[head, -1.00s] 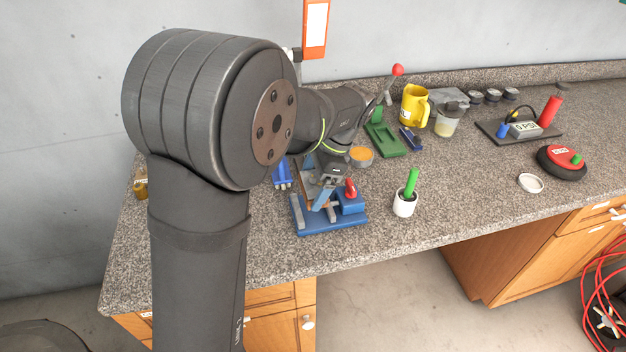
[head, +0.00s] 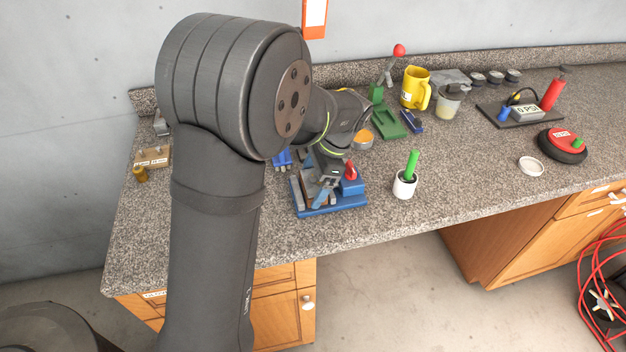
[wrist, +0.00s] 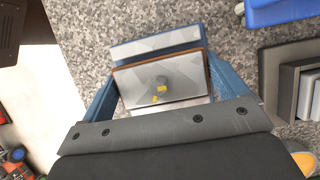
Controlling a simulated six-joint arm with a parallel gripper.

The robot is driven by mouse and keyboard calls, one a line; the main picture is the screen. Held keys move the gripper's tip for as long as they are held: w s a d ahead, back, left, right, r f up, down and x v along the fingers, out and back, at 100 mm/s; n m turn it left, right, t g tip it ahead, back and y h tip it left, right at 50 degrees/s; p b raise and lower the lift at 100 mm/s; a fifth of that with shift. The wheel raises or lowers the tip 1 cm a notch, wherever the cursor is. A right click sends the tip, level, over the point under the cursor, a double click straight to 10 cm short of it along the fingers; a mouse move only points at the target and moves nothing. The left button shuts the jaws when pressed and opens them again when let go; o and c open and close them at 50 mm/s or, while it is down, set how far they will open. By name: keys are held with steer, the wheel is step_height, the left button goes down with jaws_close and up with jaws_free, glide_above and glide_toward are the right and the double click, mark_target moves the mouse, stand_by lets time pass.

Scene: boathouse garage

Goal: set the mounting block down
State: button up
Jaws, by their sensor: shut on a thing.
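My gripper (head: 321,194) is over the blue fixture (head: 345,204) near the counter's front edge. It is shut on the mounting block (wrist: 185,76), which has a grey top, brown edges, a dark round feature and a yellow mark. In the wrist view the block lies between the two blue fingers of my gripper (wrist: 160,75). A blue-edged grey part lies just beyond it. In the head view my fingers partly hide the block. It is at the fixture, beside the grey bar (head: 297,194); I cannot tell whether it touches the base.
A red knob (head: 350,170) stands on the fixture's right side. To the right is a white cup (head: 403,187) holding a green-handled thing. A green toggle-clamp stand (head: 388,122), an orange-topped tin (head: 363,139) and a yellow mug (head: 415,88) stand behind.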

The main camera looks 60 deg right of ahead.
steer(key=shift+f, duration=0.2)
steer(key=o, duration=0.9)
steer(key=v, duration=1.7)
steer(key=shift+s+d+r, duration=0.1)
steer(key=shift+r, duration=0.05)
jaws_close()
stand_by(0.7)
steer(key=x, duration=1.3)
